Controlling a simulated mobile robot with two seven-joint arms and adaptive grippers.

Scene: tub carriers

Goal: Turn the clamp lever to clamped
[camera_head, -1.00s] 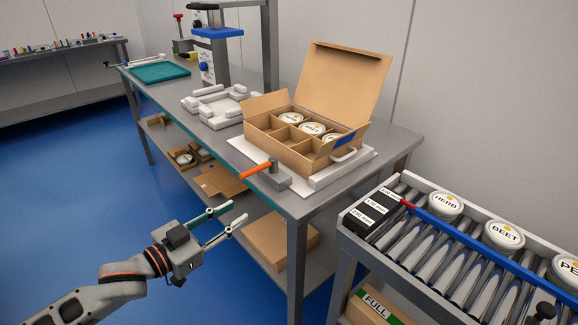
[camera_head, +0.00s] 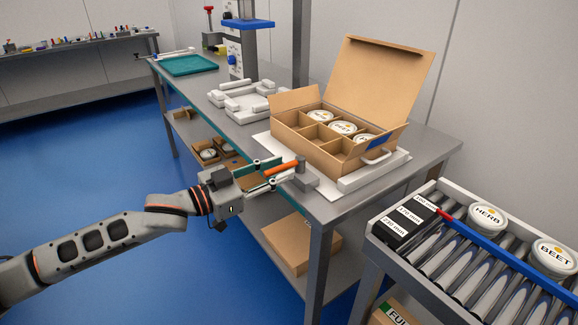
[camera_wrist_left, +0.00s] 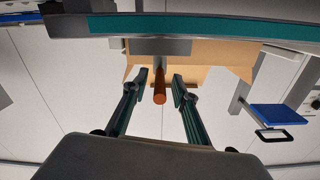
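The clamp lever (camera_head: 281,169) has an orange handle on a grey pivot block (camera_head: 303,180) at the table's front edge, beside the carton. The handle points left, out over the edge. My left gripper (camera_head: 276,170) is at the handle with its fingers spread, one on each side of it. In the left wrist view the orange handle (camera_wrist_left: 159,88) shows end-on between the two fingers (camera_wrist_left: 160,80), with gaps on both sides. My right gripper is not in view.
An open carton (camera_head: 310,150) with several white tubs stands on a white plate behind the lever. A grey-white fixture (camera_head: 240,100) and green tray (camera_head: 188,65) lie farther back. A roller conveyor (camera_head: 470,250) with labelled tubs is at right. Blue floor is clear at left.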

